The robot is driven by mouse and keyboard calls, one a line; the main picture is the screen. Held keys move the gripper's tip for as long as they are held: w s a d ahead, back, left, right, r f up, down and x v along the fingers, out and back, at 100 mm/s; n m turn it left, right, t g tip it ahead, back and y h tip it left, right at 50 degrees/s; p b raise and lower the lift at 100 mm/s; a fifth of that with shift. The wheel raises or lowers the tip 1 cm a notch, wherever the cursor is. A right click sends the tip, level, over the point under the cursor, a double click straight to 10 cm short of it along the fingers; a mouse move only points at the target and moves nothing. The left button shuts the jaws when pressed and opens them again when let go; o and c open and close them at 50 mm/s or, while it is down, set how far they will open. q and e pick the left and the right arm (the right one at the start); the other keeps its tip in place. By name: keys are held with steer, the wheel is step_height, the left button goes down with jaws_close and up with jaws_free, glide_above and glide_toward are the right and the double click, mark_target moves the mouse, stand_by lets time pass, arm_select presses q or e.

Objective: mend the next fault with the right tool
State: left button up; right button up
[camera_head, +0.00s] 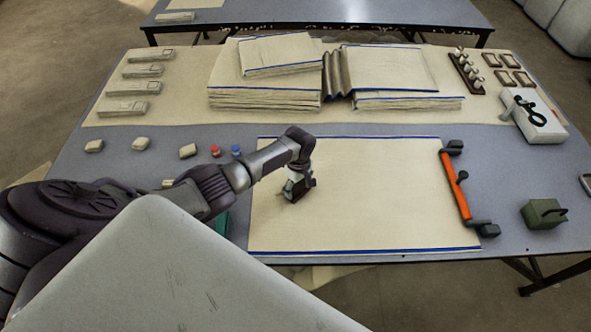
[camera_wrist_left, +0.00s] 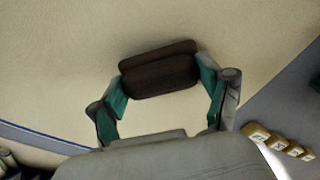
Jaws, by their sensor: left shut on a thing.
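A beige cloth (camera_head: 365,200) with blue edge stripes lies flat in the middle of the table. My left gripper (camera_head: 297,188) is low over its left part. In the left wrist view, the green-padded fingers of my left gripper (camera_wrist_left: 163,82) are shut on a dark brown block-like tool (camera_wrist_left: 160,72), held at or just above the cloth (camera_wrist_left: 70,50). I cannot tell if it touches, and its underside is hidden. No distinct fault shows on the visible cloth. My right gripper is not in view.
An orange bar with dark clamps (camera_head: 458,187) lies along the cloth's right edge. A green block with a handle (camera_head: 543,213) and a white box with a black-handled tool (camera_head: 538,120) stand right. Folded cloth stacks (camera_head: 265,98) fill the back. Small pale blocks (camera_head: 188,151) lie left.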

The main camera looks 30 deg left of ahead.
mark_target(298, 186)
arm_select(q)
steer(key=shift+s+a+p, duration=0.55)
steer(key=shift+s+a, duration=0.1)
steer(key=shift+a, duration=0.35)
steer(key=shift+s+a+f+p, duration=0.1)
steer(key=shift+s+a+p, duration=0.25)
steer(key=shift+s+a, duration=0.3)
steer(key=shift+s+a+p, duration=0.4)
steer(key=shift+a+p, duration=0.1)
steer(key=shift+a, duration=0.35)
steer(key=shift+s+a+p, duration=0.45)
steer(key=shift+s+a, duration=0.15)
steer(key=shift+a, duration=0.35)
steer(key=shift+w+d, duration=0.65)
steer(key=shift+d, duration=0.3)
steer(key=shift+w+d, duration=0.6)
steer(key=shift+d, duration=0.3)
steer(key=shift+w+d+b, duration=0.5)
steer(key=shift+d, duration=0.35)
steer(key=shift+w+d+b, duration=0.5)
steer(key=shift+d, duration=0.35)
step_height(298, 186, up, 6)
steer(key=p, duration=0.6)
